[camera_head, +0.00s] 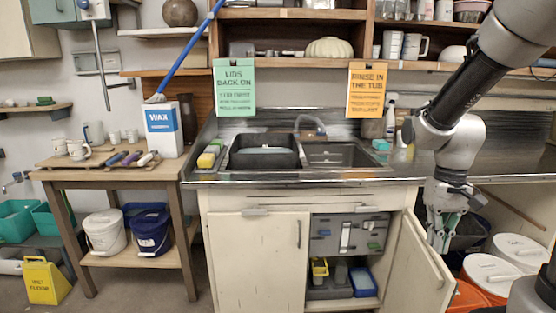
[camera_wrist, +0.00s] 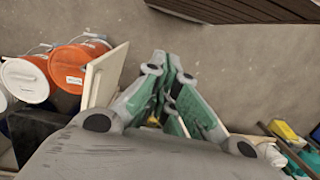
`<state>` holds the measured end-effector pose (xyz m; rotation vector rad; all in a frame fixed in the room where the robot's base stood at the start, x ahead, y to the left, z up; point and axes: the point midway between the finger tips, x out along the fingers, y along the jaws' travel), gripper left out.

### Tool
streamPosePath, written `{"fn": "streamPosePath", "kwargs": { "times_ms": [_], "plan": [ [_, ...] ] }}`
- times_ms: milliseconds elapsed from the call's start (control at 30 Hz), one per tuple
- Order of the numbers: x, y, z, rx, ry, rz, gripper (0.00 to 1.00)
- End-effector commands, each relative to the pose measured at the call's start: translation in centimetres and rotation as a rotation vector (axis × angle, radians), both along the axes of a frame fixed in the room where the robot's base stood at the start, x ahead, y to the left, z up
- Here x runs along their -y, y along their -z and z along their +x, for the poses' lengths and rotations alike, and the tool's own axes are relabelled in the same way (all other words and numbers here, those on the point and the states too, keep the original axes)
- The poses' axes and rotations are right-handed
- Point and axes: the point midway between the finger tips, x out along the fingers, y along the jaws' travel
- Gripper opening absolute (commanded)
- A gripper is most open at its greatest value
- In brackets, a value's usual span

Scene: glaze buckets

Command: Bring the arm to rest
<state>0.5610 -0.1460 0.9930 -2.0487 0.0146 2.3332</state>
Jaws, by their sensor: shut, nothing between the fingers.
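My gripper (camera_head: 440,243) hangs below my arm at the right of the head view, pointing down in front of the open right cabinet door. In the wrist view my gripper (camera_wrist: 173,66) has its green-padded fingers closed together with nothing between them. The floor (camera_wrist: 230,70) shows beyond the fingertips. The open cabinet door (camera_head: 419,268) stands beside and behind the gripper in the head view. I cannot tell whether they touch.
Lidded buckets (camera_head: 492,272) stand at the lower right, and orange buckets (camera_wrist: 78,62) show in the wrist view. A wooden side table (camera_head: 100,172) stands left of the sink (camera_head: 262,152). A yellow floor sign (camera_head: 43,281) stands at the lower left.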

Motion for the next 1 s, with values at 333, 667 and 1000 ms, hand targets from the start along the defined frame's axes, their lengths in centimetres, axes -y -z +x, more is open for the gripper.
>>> {"fn": "streamPosePath", "kwargs": {
  "times_ms": [333,667,1000],
  "plan": [
    [0.3,-8.5,-8.8,0.287,-0.027,-0.022,0.0],
    [0.3,-12.7,-10.2,0.501,-0.026,-0.024,0.0],
    [0.3,-12.8,-10.1,0.505,-0.026,-0.024,0.0]
  ]
}}
